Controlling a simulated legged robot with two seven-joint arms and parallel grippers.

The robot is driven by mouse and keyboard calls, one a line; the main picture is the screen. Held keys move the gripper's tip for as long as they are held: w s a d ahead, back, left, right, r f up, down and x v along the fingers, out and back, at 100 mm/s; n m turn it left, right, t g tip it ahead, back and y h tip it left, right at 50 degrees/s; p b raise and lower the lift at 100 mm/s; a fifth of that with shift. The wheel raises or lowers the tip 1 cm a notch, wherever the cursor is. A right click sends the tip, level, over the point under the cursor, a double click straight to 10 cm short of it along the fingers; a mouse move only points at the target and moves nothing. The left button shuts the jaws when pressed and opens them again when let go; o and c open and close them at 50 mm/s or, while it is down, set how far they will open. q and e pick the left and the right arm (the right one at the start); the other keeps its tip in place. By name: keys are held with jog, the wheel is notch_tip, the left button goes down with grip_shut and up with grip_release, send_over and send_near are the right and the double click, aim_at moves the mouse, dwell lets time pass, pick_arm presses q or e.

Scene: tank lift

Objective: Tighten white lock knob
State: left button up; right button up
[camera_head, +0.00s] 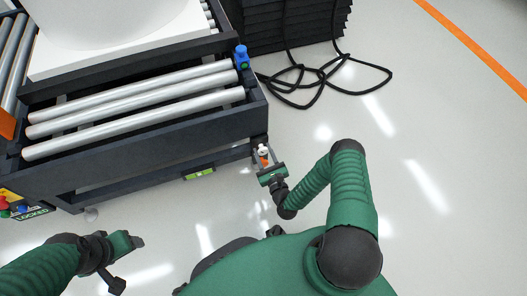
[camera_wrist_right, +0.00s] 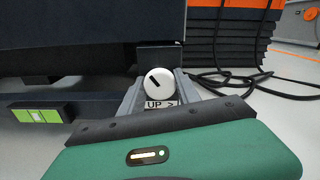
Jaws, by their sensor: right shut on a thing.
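The white lock knob (camera_head: 263,149) is at the near right corner of the dark roller frame. In the right wrist view the knob (camera_wrist_right: 158,83) shows its round face with a slanted black mark, above a label reading "UP >". My right gripper (camera_head: 264,160) is at the knob, its grey fingers on either side of it, and is shut on it. Its green body hides the lower part of the wrist view. My left gripper (camera_head: 128,263) is at the lower left, its fingers spread, empty and away from the frame.
The roller frame (camera_head: 150,152) carries silver rollers (camera_head: 140,122) and a white tank (camera_head: 105,18). A blue fitting (camera_head: 241,57) sits on its right corner. A green level (camera_head: 199,173) is on the lower rail. Black cable (camera_head: 310,85) lies on the floor; floor at right is clear.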

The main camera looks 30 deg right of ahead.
grip_shut()
jog(key=shift+m, duration=0.3)
jog(key=shift+s+m+p, duration=0.1)
jog(key=shift+m+p, duration=0.95)
jog(key=shift+m, duration=0.15)
jog(key=m+p, duration=0.1)
jog(key=m, duration=0.2)
jog(key=shift+m, duration=0.3)
jog(key=m+p, duration=0.1)
jog(key=m, duration=0.3)
jog(key=shift+f+m+p, duration=0.1)
jog(key=shift+m+p, duration=0.25)
jog(key=shift+m, duration=1.85)
